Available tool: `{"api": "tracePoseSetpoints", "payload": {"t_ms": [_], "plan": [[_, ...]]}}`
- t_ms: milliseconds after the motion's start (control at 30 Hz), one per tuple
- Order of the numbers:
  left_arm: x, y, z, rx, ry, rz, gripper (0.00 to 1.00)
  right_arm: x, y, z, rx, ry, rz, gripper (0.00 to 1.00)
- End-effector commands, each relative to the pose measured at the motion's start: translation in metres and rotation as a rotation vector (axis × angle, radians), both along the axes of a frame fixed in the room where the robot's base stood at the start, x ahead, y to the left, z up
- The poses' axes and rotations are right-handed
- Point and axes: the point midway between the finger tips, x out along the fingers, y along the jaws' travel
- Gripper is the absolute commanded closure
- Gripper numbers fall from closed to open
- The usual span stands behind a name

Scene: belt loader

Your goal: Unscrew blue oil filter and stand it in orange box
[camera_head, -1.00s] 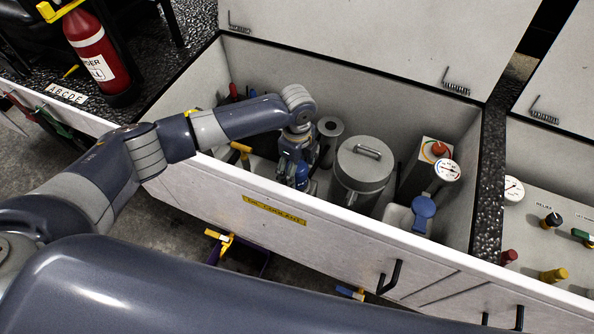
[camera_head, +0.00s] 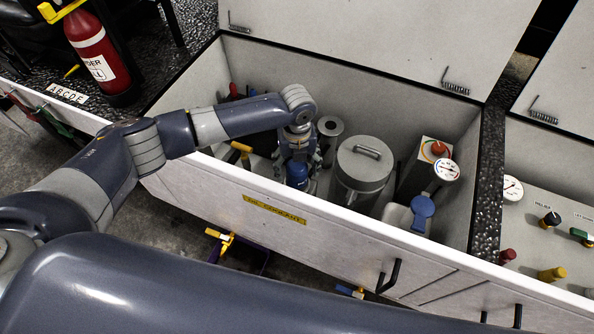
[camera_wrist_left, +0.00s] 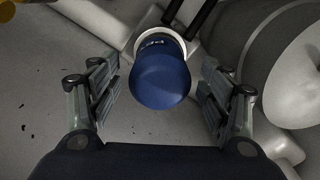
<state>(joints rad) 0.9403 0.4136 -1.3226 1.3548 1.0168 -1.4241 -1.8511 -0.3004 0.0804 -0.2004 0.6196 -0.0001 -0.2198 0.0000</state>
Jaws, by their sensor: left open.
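The blue oil filter (camera_head: 297,173) sits on its mount inside the open compartment, left of the grey lidded canister. In the left wrist view the filter (camera_wrist_left: 160,78) shows as a blue cylinder with a pale ring (camera_wrist_left: 153,32) at its far end. My left gripper (camera_head: 305,155) is over the filter. In the left wrist view its fingers (camera_wrist_left: 160,98) stand open, one on each side of the filter, with a gap on both sides. My right gripper is not in view. I cannot make out the orange box in these frames.
The grey canister (camera_head: 362,168) stands close on the right of the filter. A grey cylinder (camera_head: 329,128) is behind it, and a yellow-handled part (camera_head: 241,150) is to its left. The compartment's front wall (camera_head: 260,205) rises in front.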

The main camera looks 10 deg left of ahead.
Motion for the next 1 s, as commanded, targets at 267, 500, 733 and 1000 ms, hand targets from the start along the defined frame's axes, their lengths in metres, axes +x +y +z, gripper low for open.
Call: {"api": "tracePoseSetpoints", "payload": {"t_ms": [267, 500, 733, 1000], "plan": [[0.0001, 0.0002, -0.0001, 0.001, -0.001, -0.237, 0.29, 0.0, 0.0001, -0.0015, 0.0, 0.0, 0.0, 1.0], [0.0002, 0.0001, -0.0002, 0.0, -0.001, -0.433, 0.29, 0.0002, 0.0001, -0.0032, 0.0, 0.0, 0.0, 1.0], [0.0, 0.0, 0.0, 0.0, 0.0, -0.496, 0.29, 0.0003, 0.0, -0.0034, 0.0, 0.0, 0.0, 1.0], [0.0, 0.0, 0.0001, 0.0, 0.0, -0.493, 0.6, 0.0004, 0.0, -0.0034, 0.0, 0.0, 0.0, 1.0]]}}
